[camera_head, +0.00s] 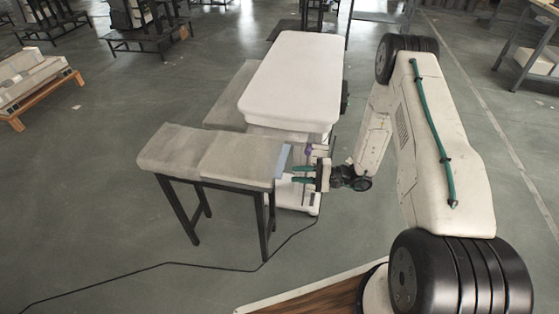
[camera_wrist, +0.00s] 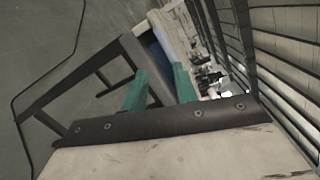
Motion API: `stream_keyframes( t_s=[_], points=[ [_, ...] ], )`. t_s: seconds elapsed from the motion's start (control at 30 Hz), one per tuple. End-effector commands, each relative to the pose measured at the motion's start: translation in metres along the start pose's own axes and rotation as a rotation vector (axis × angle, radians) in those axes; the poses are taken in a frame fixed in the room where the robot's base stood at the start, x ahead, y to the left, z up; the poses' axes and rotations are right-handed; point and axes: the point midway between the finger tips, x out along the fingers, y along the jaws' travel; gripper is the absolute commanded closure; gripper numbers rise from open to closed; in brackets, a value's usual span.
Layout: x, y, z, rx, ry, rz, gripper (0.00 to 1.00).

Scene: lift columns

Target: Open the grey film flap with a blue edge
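The grey film flap (camera_head: 238,158) lies flat on top of a low stand with black legs. Its blue edge (camera_head: 283,160) runs down its right end. My gripper (camera_head: 297,174) is at the right of this edge, its two green fingers apart and pointing left toward it. In the wrist view the green fingers (camera_wrist: 160,88) show with a gap between them. A blue strip (camera_wrist: 158,50) shows just beyond the fingertips. I see nothing clearly held. Whether a fingertip touches the blue edge, I cannot tell.
A large white padded block (camera_head: 295,78) stands behind the stand, close to my gripper. A second grey slab (camera_head: 166,148) covers the left part of the stand. A black cable (camera_head: 170,264) runs over the floor in front. Open floor lies to the left.

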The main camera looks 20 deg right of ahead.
Motion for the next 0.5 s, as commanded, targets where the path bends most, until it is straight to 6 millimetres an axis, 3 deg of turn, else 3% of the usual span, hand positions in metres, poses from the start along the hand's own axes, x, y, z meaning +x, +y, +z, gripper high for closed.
stream_keyframes(
  t_s=[0.03,0.13,0.33,0.5],
  points=[
    [0.0,-0.009,-0.015,-0.075,0.041,-0.023,0.71],
    [-0.002,-0.021,-0.031,-0.198,0.102,-0.055,0.71],
    [0.003,-0.024,-0.033,-0.301,0.116,-0.062,0.71],
    [0.026,-0.025,-0.034,-0.303,0.112,-0.06,0.71]
  ],
)
